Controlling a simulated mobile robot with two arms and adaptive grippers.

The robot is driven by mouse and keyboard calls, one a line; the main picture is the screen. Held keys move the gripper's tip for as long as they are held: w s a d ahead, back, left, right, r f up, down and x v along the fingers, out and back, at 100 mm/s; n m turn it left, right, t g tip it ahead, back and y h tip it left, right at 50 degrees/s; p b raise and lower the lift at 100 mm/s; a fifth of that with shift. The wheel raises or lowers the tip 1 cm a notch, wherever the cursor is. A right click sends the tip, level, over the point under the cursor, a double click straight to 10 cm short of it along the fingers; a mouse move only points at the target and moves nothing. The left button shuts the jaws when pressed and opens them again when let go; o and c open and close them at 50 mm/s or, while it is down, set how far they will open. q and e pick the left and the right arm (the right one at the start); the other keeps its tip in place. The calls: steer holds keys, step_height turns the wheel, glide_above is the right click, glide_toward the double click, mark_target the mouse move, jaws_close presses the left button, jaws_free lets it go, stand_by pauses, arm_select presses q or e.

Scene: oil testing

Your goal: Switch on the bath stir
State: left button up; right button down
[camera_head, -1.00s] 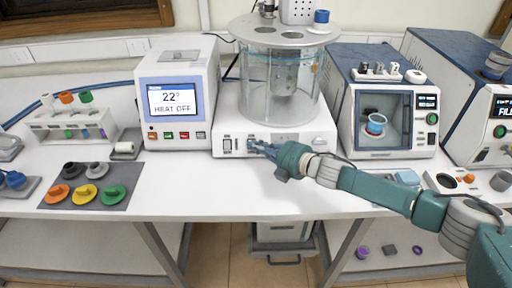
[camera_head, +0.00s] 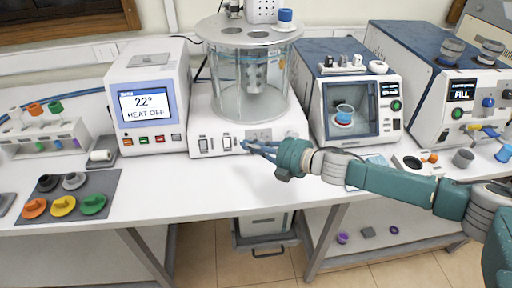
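The bath is a clear glass cylinder (camera_head: 225,85) on a white base (camera_head: 290,124). Its front panel has two rocker switches, a left one (camera_head: 203,145) and a right one (camera_head: 227,143). A grey panel sits further right, partly behind my gripper. My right gripper (camera_head: 246,146) is in front of the base, its fingertips just right of the right switch. I cannot tell whether they touch the panel. The fingers look close together, but their opening is unclear. The switch positions are too small to read. My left gripper is not in view.
A heater unit (camera_head: 185,75) left of the bath shows 22° and HEAT OFF. A white and blue tester (camera_head: 318,75) stands to the right, then a unit (camera_head: 425,95) showing FILL. A grey mat (camera_head: 110,185) holds several coloured stoppers. The bench front is clear below the bath.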

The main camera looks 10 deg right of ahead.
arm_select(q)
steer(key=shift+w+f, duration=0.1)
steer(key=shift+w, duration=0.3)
arm_select(e)
steer(key=shift+s+d+r, duration=0.65)
steer(key=shift+s+d, duration=0.15)
steer(key=shift+s, duration=0.1)
steer(key=shift+s, duration=0.1)
